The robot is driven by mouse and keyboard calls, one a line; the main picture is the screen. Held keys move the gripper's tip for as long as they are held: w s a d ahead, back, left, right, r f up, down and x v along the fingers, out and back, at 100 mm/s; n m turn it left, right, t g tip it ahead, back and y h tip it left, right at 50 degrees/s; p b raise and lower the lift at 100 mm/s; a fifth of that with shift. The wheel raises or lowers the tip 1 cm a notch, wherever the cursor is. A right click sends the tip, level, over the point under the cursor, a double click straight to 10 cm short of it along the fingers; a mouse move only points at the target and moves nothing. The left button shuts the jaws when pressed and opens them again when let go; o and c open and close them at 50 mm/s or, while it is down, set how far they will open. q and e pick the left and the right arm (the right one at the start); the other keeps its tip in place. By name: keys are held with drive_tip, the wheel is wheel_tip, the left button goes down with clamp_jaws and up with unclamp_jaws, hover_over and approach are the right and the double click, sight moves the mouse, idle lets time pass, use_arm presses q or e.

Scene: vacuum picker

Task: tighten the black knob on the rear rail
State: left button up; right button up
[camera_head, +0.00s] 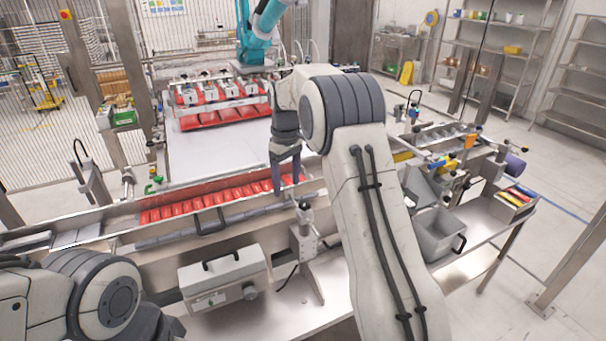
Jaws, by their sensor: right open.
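My right gripper (287,186) is open. Its two dark fingers point down over the trough of red packs, near the rail. A small dark knob (305,204) tops a metal bracket just right of and below the fingertips, apart from them as far as I can see. I cannot tell whether this is the black knob of the rear rail; the gripper and my right arm hide part of the rail there. My left arm shows at the bottom left, but its gripper is out of view.
Red packs (215,198) lie in a row in the long trough. A white box with a handle (222,279) is mounted in front. A teal robot arm (255,35) holds a picker head over more red packs behind.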

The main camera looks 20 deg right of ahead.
drive_tip(key=r+p, duration=0.1)
hover_over(305, 203)
use_arm(q)
wheel_tip(305, 203, up, 6)
drive_tip(key=p, duration=0.3)
drive_tip(key=shift+f, duration=0.15)
use_arm(e)
wheel_tip(305, 203, down, 11)
drive_tip(key=shift+r, duration=0.2)
clamp_jaws()
